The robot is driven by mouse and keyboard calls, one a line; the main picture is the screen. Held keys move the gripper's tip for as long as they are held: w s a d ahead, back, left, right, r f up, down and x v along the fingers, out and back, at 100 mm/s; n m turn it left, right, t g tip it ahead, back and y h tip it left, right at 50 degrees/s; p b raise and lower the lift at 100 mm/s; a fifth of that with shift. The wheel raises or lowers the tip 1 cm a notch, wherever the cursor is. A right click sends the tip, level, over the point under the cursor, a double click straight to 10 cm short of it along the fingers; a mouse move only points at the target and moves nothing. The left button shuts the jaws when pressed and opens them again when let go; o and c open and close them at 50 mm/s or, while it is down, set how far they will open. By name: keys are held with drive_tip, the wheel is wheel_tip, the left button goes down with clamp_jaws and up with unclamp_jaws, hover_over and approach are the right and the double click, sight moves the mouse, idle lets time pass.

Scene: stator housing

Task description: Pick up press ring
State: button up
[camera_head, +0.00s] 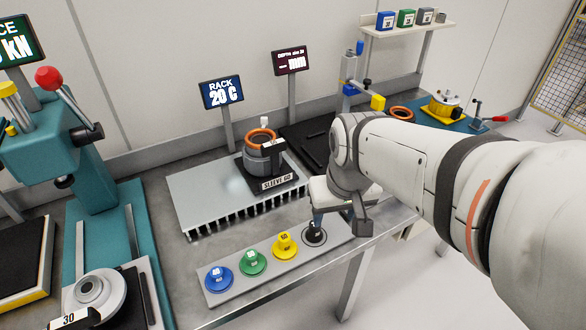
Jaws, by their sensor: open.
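No part in view carries a readable press ring label, so I cannot tell for certain which one it is. A grey strip (232,292) at the bench front holds a row of round knobbed pieces: blue (219,278), green (253,262), yellow (286,245) and a dark one (314,236) at the right end. My gripper (316,222) points down at the dark piece, its fingers at or around the knob. It is open; the arm partly hides the fingers, and contact cannot be made out.
A finned rack (200,205) behind the strip carries a dark fixture with an orange ring (260,138) and a "SLEEVE" label. A teal press (75,150) stands left, with a round grey part (95,288) on its base. Another orange ring (401,113) lies at the back right.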

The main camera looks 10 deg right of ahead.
sight(315, 230)
drive_tip(key=w+f+b, duration=0.1)
drive_tip(key=w+f, duration=0.2)
drive_tip(key=f, duration=0.1)
drive_tip(key=w+f+g+b, duration=0.1)
drive_tip(key=w+f, duration=0.3)
drive_tip(key=w+f+g+b, duration=0.1)
drive_tip(key=w+f, duration=0.2)
drive_tip(key=f, duration=0.1)
drive_tip(key=shift+w+d, duration=0.15)
drive_tip(key=shift+w, duration=0.25)
drive_tip(key=f, duration=0.7)
drive_tip(key=shift+w+a+f, duration=0.2)
drive_tip(key=shift+f, duration=0.2)
clamp_jaws()
